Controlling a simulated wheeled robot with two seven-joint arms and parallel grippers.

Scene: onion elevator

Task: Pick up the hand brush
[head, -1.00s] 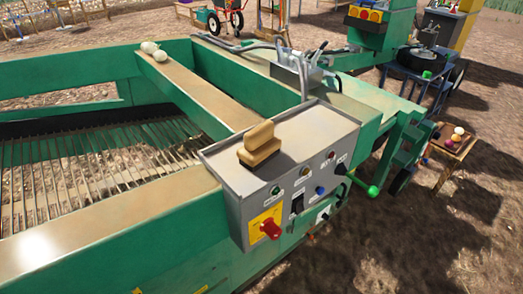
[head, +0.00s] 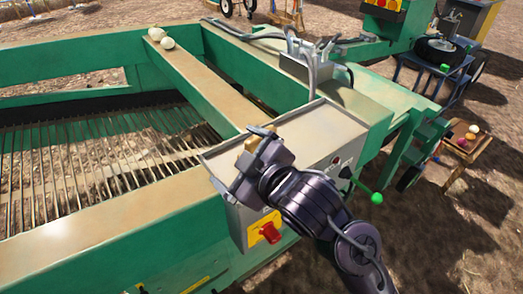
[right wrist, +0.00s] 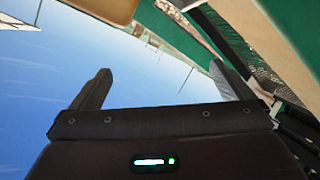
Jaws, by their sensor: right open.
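The hand brush (head: 251,142) is tan and lies on the grey top of the control box. Only a small part of it shows in the head view, as my right gripper hides the rest. My right gripper (head: 239,157) is open at the brush, over the box's left end. I cannot tell whether its fingers touch the brush. In the right wrist view its two fingers (right wrist: 160,80) stand wide apart, with blue sky between them. Tan and dark surfaces at that view's top edge are too close to name surely. My left gripper is out of view.
The control box (head: 322,128) has a red switch (head: 270,232) on its front and a green-knobbed lever (head: 376,198) at its right. The green machine frame (head: 70,250) surrounds a slatted bed (head: 90,160). Onions (head: 167,43) lie on the far beam.

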